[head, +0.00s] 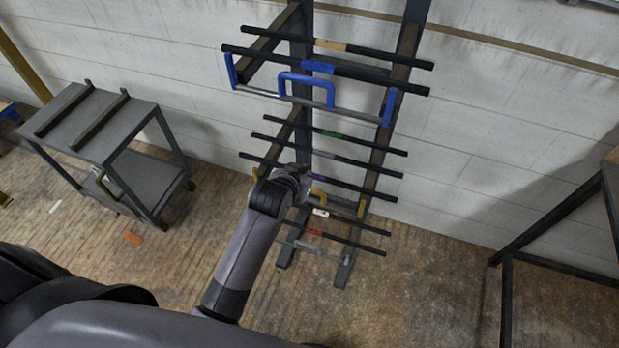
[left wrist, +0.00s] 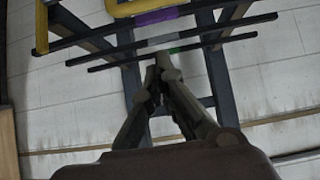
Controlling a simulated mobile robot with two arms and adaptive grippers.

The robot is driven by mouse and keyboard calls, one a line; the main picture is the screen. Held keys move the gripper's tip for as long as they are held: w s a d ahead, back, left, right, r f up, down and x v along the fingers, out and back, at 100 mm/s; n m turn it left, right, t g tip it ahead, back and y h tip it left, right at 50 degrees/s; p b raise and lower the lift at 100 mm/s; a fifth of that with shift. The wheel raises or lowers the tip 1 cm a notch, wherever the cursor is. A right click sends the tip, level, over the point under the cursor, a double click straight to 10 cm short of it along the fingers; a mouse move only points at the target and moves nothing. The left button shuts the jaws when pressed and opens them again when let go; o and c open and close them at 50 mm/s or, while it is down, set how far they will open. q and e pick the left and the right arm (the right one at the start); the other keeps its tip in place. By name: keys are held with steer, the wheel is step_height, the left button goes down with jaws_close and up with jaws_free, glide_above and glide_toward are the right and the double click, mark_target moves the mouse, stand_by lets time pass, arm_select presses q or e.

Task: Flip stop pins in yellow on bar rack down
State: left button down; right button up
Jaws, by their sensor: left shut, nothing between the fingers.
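The bar rack (head: 379,150) stands against the wall with dark bars across it. Yellow parts are at its lower level: a right end piece (head: 361,208), a left end piece (head: 256,174) beside my arm, and a middle piece (head: 319,196), partly hidden. In the left wrist view a yellow upright end piece (left wrist: 41,28) and a yellow middle piece (left wrist: 140,6) show at the top edge. My left gripper (head: 303,171) is shut and empty in front of the rack, just above the yellow middle piece. Its fingertips (left wrist: 162,62) overlap the bars in the wrist view; contact cannot be told. My right gripper is out of view.
A blue stop set (head: 307,80) is higher on the rack. A grey cart (head: 95,125) with two rails stands at left. A dark frame (head: 507,275) stands at right. Open wooden floor (head: 430,285) lies between the rack and that frame.

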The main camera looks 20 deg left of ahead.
arm_select(q)
steer(key=p+x, duration=0.1)
steer(key=x, duration=0.9)
steer(key=s+p, duration=0.3)
steer(key=s, duration=0.1)
steer(key=shift+f, duration=0.35)
